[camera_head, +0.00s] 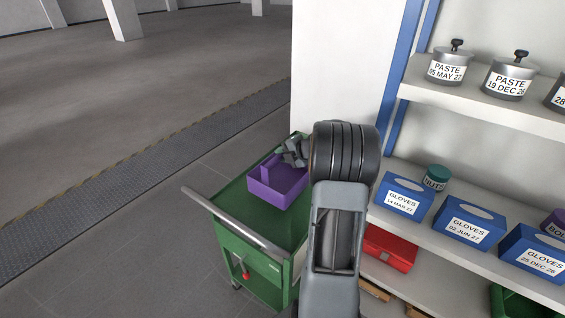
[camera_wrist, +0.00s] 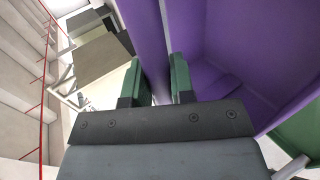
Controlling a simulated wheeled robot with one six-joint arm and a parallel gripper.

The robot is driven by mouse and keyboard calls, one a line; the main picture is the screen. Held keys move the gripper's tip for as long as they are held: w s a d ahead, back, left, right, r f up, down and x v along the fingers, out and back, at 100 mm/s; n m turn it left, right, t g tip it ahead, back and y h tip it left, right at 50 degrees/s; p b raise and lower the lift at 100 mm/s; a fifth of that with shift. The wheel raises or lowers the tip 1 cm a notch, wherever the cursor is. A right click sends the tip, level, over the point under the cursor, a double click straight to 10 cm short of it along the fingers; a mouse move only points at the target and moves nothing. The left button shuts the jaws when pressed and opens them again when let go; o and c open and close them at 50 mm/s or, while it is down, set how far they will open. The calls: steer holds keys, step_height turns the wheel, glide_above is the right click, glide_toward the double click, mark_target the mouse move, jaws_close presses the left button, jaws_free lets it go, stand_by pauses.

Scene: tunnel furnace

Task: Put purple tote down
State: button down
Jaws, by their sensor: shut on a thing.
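The purple tote (camera_head: 268,193) is an open box over the top of the green cart (camera_head: 228,201), close to the white pillar. I cannot tell whether it touches the cart top or hangs just above it. My gripper (camera_head: 293,152) is at the tote's far right side in the head view, partly hidden by my arm. In the wrist view, my gripper (camera_wrist: 161,84) has its green-padded fingers on both sides of a wall of the purple tote (camera_wrist: 225,45), shut on it. The tote's inside looks empty where it shows.
The cart has a grey handle bar (camera_head: 235,222) at its near side. Shelves on the right hold blue glove boxes (camera_head: 466,222), paste pots (camera_head: 508,76) and a red case (camera_head: 388,248). A white pillar (camera_head: 335,65) stands behind the cart. The floor at left is clear.

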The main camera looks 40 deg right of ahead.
steer(key=shift+w+f, duration=0.2)
steer(key=shift+w+d+f, duration=0.1)
steer(key=shift+w+f, duration=0.05)
steer(key=shift+f, duration=1.5)
steer(key=shift+f+b, duration=0.15)
steer(key=shift+b, duration=0.2)
steer(key=c, duration=1)
jaws_free()
